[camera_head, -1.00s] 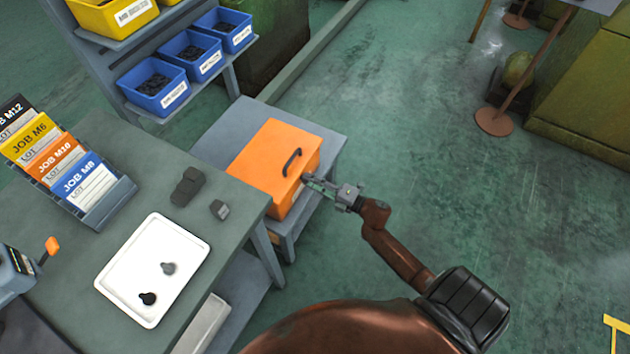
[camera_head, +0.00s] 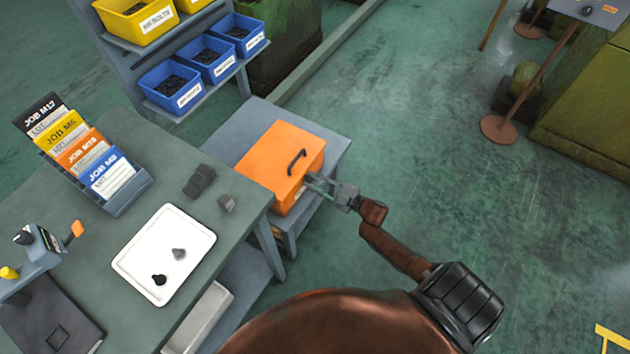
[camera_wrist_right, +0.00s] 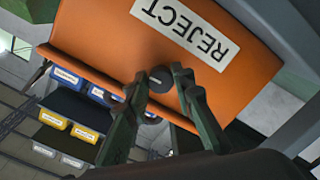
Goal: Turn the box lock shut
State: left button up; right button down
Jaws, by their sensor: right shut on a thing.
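The orange box (camera_head: 272,160) stands closed on a low grey stand, with a black handle (camera_head: 297,160) on its lid. In the right wrist view its front (camera_wrist_right: 262,66) carries a white REJECT label (camera_wrist_right: 182,32), seen upside down. The lock (camera_wrist_right: 160,78) is a dark round knob on that front, near the lid edge. My right gripper (camera_head: 311,181) is at the box front. In the right wrist view its fingers (camera_wrist_right: 160,80) stand on either side of the knob, shut on it. In the head view the gripper hides the lock. My left gripper is out of view.
The grey bench (camera_head: 110,216) at left holds a white tray (camera_head: 192,222) with two small dark parts, a job card rack (camera_head: 128,198) and dark blocks. Blue bins (camera_head: 170,88) sit on a shelf behind. The floor (camera_head: 400,120) right of the box is clear.

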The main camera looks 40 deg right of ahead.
jog(key=shift+f+m, duration=0.1)
jog(key=shift+m, duration=0.2)
jog(key=c, duration=1.7)
grip_release()
jog(key=shift+o, duration=0.2)
jog(key=v, duration=1.2)
jog(key=shift+d, duration=0.1)
